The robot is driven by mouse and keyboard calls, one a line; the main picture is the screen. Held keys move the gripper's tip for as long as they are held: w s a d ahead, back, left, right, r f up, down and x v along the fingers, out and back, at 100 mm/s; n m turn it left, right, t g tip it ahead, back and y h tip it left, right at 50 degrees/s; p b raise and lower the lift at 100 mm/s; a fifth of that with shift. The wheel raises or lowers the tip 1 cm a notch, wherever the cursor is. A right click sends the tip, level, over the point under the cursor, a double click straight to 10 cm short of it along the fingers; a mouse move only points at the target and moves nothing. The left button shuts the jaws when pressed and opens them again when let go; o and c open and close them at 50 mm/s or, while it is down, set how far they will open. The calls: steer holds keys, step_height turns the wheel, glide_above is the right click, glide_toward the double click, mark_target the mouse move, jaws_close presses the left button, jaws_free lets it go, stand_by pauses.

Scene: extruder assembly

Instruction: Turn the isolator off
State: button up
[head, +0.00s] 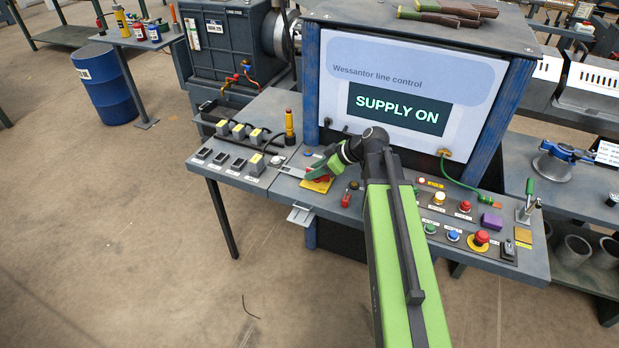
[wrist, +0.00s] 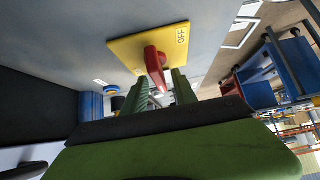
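The isolator is a yellow plate (head: 318,186) with a red handle on the console top. In the wrist view the plate (wrist: 128,48) carries the word OFF near its right edge, and the red handle (wrist: 155,62) stands out from it. My green gripper (wrist: 162,86) reaches the isolator, with one finger on each side of the handle. Gaps show beside the handle, so the fingers look open around it. In the head view my gripper (head: 326,168) partly covers the handle. The screen (head: 400,107) reads SUPPLY ON.
A red-and-black part (head: 346,199) lies just right of the isolator. Several push buttons, including a red mushroom button (head: 481,239), sit further right. A yellow-and-black upright post (head: 290,127) and several switches stand to the left. The floor in front is mostly clear.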

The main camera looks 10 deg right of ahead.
jaws_close()
steer(key=shift+w, duration=0.1)
stand_by(1.3)
